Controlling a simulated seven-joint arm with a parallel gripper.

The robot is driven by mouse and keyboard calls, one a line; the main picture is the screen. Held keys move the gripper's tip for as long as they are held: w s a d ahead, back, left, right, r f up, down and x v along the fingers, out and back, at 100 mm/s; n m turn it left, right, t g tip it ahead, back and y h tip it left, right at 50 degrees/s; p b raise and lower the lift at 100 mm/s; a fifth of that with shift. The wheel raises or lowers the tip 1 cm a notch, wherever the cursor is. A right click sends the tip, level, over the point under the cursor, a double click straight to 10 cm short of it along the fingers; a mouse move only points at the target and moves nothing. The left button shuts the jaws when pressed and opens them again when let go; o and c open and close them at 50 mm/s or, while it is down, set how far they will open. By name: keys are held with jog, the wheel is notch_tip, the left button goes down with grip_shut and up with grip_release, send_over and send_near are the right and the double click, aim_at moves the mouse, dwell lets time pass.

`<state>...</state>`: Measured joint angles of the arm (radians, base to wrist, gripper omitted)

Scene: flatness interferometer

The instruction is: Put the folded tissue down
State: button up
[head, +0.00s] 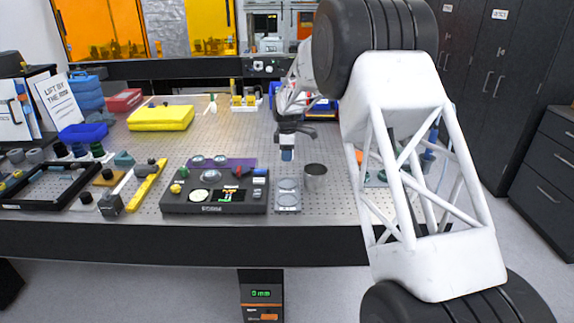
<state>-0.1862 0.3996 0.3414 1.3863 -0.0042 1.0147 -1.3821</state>
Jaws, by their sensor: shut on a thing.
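My gripper (288,146) points down over the middle of the perforated metal table (237,141). My arm hides part of the table's right side.
A dark control console (214,208) with knobs and a small screen sits left of the plate. Further left are a yellow bar (147,186) and a black frame (52,206). A yellow case (161,118) lies behind. Bare table shows between the case and the console.

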aim_at(287, 170)
jog(key=shift+f, duration=2.35)
jog(key=shift+f, duration=0.15)
jog(key=o, duration=1)
jog(key=shift+r, duration=6.15)
